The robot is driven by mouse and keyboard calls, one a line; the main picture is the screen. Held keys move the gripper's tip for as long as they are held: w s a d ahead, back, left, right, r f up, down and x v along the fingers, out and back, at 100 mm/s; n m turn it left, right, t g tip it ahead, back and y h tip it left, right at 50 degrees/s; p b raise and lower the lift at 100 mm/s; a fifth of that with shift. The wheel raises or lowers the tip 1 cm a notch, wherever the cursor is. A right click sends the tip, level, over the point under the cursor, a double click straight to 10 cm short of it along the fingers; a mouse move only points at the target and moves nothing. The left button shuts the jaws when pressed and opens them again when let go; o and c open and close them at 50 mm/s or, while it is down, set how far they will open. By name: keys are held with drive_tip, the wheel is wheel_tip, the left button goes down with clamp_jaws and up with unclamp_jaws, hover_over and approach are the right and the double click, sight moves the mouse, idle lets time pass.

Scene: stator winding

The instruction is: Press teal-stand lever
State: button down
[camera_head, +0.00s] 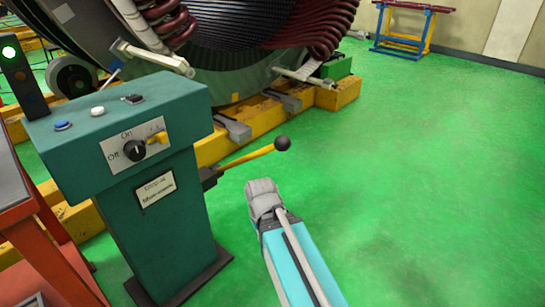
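The teal stand (175,215) is an upright control pedestal at left of centre. Its lever (247,159) is a yellow rod sticking out from the right side, sloping slightly up to a black ball knob (282,143). The lever's black mount sits on the stand's side. A light blue and grey part of my arm (295,262) rises from the bottom edge. Its grey rounded end is just below the knob in the picture, with a visible gap. No gripper fingers show.
The stand has a blue button (63,125), a white button (97,111) and an On/Off knob (134,150). An orange-red table (40,235) is at the left. A large stator (230,50) stands behind on yellow beams. Green floor is clear to the right.

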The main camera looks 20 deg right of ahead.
wheel_tip(320, 180, up, 7)
drive_tip(key=p, duration=0.6)
idle(0.3)
